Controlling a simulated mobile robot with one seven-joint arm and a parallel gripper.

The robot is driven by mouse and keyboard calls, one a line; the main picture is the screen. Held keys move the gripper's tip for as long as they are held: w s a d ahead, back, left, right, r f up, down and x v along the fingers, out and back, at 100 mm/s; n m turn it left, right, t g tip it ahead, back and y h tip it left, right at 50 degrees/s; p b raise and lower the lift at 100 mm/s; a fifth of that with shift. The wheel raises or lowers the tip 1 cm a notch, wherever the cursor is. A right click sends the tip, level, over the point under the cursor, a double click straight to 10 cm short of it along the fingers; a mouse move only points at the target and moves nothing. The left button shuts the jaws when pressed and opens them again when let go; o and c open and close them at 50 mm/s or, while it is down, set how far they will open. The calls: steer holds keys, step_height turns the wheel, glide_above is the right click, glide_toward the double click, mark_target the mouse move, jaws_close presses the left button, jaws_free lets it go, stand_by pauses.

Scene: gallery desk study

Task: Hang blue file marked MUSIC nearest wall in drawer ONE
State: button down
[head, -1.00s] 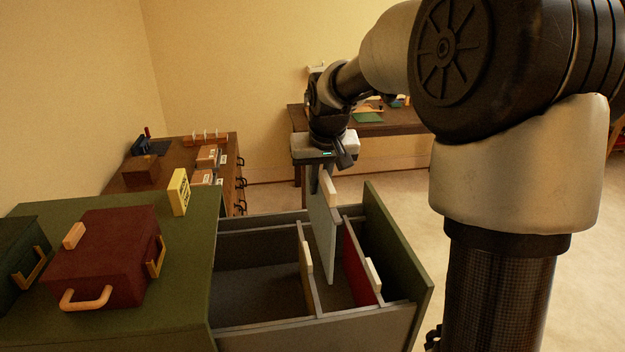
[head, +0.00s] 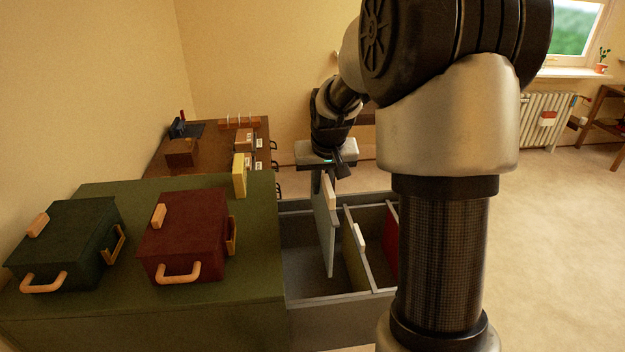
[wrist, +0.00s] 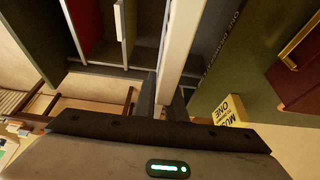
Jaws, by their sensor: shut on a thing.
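My gripper (head: 322,172) is shut on the top of a pale grey-blue file (head: 328,238), which hangs upright from it with a light tab on its right edge. The file is over the open drawer (head: 345,308), left of an olive-yellow file (head: 355,262) and a red file (head: 391,240). Its lower part reaches down into the drawer space; whether it rests on the rails I cannot tell. In the wrist view my gripper (wrist: 163,98) holds the file's pale top edge (wrist: 181,42). No lettering on the file is readable. A yellow sign (wrist: 228,112) there reads MUSIC and ONE.
The green cabinet top (head: 120,290) left of the drawer carries a dark green case (head: 70,240), a maroon case (head: 190,232) and the yellow sign (head: 239,176). A brown cabinet (head: 215,160) stands behind. My arm hides the drawer's right end.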

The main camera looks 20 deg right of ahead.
mark_target(324, 227)
step_height(324, 227, down, 24)
steer(key=b, duration=1.6)
steer(key=shift+a+b, duration=0.15)
steer(key=shift+b, duration=0.25)
stand_by(0.4)
stand_by(0.4)
steer(key=c, duration=1.7)
jaws_free()
steer(key=shift+c, duration=0.2)
steer(key=p+v, duration=0.2)
steer(key=v, duration=1.5)
steer(key=shift+r+p, duration=0.25)
steer(key=shift+p, duration=0.1)
